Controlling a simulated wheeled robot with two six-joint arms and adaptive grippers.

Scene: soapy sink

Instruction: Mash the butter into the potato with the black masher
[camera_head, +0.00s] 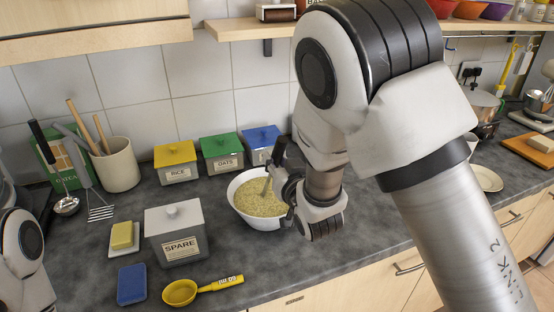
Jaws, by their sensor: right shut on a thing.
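A white bowl (238,213) on the dark counter holds a yellowish, grainy mass, the potato (258,200). My right gripper (287,188) is over the bowl's right side, shut on the black masher (279,150), whose dark handle stands up above the fingers. A grey shaft runs down toward the potato; the masher's head is hidden. A yellow block of butter (122,235) lies on a small white dish at left, apart from the bowl. I cannot tell whether any butter is in the bowl. Only part of my left arm shows at the left edge; its gripper is out of view.
A grey SPARE box (177,238) stands between dish and bowl. Yellow (176,165), green (222,152) and blue (262,142) lidded boxes line the back. A yellow spoon (181,292) and blue sponge (132,284) lie in front. A grey-handled masher (100,212) leans at left.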

